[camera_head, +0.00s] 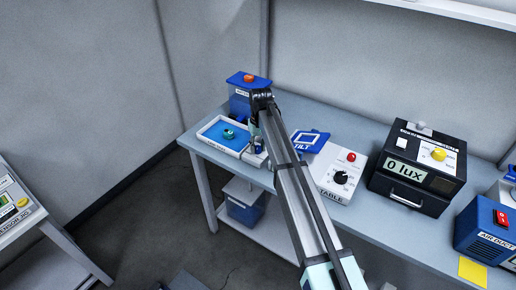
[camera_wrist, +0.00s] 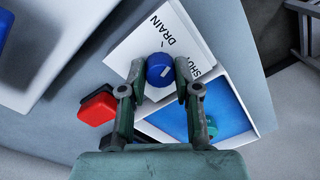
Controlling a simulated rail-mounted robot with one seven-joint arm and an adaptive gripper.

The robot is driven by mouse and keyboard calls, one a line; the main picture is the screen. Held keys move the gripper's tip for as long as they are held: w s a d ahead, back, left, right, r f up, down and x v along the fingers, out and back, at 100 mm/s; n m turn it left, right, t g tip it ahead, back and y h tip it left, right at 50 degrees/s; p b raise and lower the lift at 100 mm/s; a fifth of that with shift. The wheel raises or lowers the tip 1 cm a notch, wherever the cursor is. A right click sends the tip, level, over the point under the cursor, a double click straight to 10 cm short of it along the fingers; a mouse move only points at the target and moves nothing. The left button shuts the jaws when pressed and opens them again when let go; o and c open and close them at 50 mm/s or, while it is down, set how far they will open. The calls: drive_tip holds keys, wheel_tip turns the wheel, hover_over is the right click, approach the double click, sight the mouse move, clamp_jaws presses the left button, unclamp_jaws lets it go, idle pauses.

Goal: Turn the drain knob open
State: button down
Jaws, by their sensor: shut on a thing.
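The drain knob (camera_wrist: 159,70) is round and blue with a short white mark, and sits on a white panel (camera_wrist: 145,42) lettered DRAIN. A second label, partly hidden by a finger, reads like SHUT. My gripper (camera_wrist: 158,78) has one finger on each side of the knob and is shut on it. In the head view my gripper (camera_head: 257,142) is at the right end of the white tray (camera_head: 201,137), and my arm hides the knob there.
The tray has a blue inside (camera_wrist: 178,112) with a teal piece (camera_wrist: 211,129) in it. A red block (camera_wrist: 97,107) lies left of my gripper in the wrist view. A blue container (camera_head: 240,102), TILT plate (camera_head: 309,141), TABLE box (camera_head: 342,172) and black lux meter (camera_head: 417,160) stand close by.

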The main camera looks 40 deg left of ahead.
sight(259, 147)
drive_tip(key=n+b, duration=0.1)
drive_tip(key=n, duration=0.4)
idle(0.5)
drive_tip(key=c, duration=0.8)
unclamp_jaws()
drive_tip(key=r, duration=1.2)
drive_tip(key=shift+w, duration=0.3)
